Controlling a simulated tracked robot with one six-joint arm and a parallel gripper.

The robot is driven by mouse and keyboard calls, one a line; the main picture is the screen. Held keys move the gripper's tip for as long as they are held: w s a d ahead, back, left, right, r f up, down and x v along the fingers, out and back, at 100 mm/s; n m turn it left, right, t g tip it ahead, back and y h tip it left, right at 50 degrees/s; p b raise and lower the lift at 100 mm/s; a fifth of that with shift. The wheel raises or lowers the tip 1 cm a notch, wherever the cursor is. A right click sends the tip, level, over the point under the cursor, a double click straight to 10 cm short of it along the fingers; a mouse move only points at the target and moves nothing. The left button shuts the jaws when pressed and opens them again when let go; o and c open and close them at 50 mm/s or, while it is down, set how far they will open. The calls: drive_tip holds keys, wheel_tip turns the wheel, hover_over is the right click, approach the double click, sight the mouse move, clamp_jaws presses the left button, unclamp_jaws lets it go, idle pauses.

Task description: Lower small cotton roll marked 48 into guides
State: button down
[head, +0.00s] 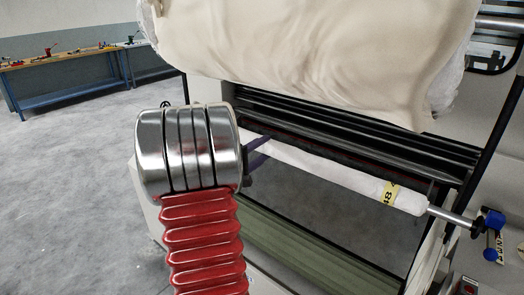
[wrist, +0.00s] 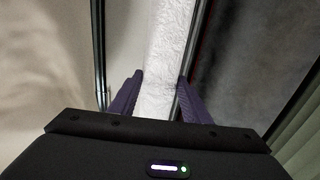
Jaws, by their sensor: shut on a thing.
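The small white cotton roll (head: 330,172) bears a yellow band marked 48 near its right end. It lies slantwise across the front of the machine, and a metal shaft (head: 450,217) sticks out of that end. My gripper (head: 260,148) is shut on the roll toward its left part; its purple fingers show behind my metal wrist. In the wrist view the roll (wrist: 160,45) runs between the two fingers. My wrist hides the roll's left end in the head view. I cannot tell for certain which parts are the guides, or whether the roll touches them.
A large cream cotton roll (head: 310,50) hangs just above and behind the small one. Dark machine bars (head: 360,135) lie behind it. A bracket with blue knobs (head: 493,235) stands off the shaft's end. Workbenches (head: 70,80) stand far left; the floor (head: 70,200) there is clear.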

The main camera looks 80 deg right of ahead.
drive_tip(key=shift+f, duration=2.85)
drive_tip(key=shift+f, duration=3)
drive_tip(key=shift+f, duration=0.15)
drive_tip(key=shift+f, duration=2.85)
drive_tip(key=shift+f, duration=0.2)
drive_tip(key=shift+f, duration=2.8)
